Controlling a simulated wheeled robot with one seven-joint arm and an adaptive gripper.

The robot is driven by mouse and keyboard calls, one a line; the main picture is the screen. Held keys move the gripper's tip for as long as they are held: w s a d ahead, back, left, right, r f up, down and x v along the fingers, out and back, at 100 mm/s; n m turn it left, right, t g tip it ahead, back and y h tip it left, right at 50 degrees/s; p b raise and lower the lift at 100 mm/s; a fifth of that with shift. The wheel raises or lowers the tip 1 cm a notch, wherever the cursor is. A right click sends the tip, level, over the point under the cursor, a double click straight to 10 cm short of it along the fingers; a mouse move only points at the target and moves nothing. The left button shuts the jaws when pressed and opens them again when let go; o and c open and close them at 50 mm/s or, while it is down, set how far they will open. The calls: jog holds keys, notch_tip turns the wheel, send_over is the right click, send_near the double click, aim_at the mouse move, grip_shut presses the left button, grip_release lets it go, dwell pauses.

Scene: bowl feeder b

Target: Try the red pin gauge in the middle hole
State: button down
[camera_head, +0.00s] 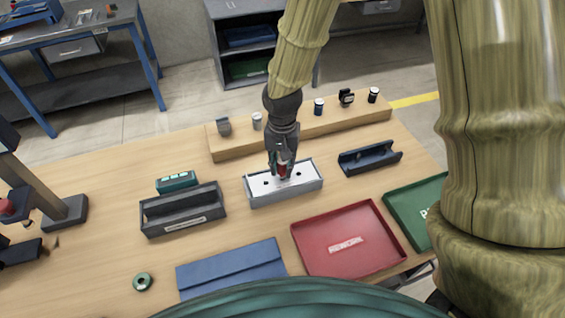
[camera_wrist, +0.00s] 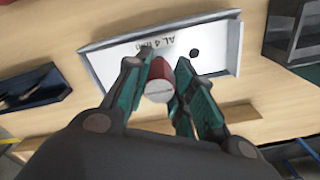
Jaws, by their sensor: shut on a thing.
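The red pin gauge (camera_head: 283,170) is held upright between the fingers of my gripper (camera_head: 282,173). In the wrist view its red body and pale end face (camera_wrist: 159,91) show between the teal fingers of my gripper (camera_wrist: 162,72). The white-topped gauge block (camera_head: 285,192) lies directly below. In the wrist view the block (camera_wrist: 222,36) shows one hole and part of a printed label. I cannot tell whether the pin's lower end is in the middle hole.
A dark open holder (camera_head: 183,212) stands left of the block, a blue-black one (camera_head: 369,158) right. A wooden ledge (camera_head: 330,122) with small items runs behind. A red tray (camera_head: 347,260), green tray (camera_head: 408,212) and blue folder (camera_head: 232,270) lie in front.

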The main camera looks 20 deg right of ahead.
jog(key=shift+f, duration=0.35)
dwell(0.8)
jog(key=shift+r, duration=0.2)
dwell(0.8)
jog(key=shift+r+p, duration=2)
jog(key=shift+r, duration=0.35)
jog(key=shift+f, duration=0.2)
jog(key=shift+f+b, duration=1.05)
jog(key=shift+f, duration=0.95)
jog(key=shift+p, duration=0.45)
jog(key=shift+f, duration=0.3)
dwell(0.5)
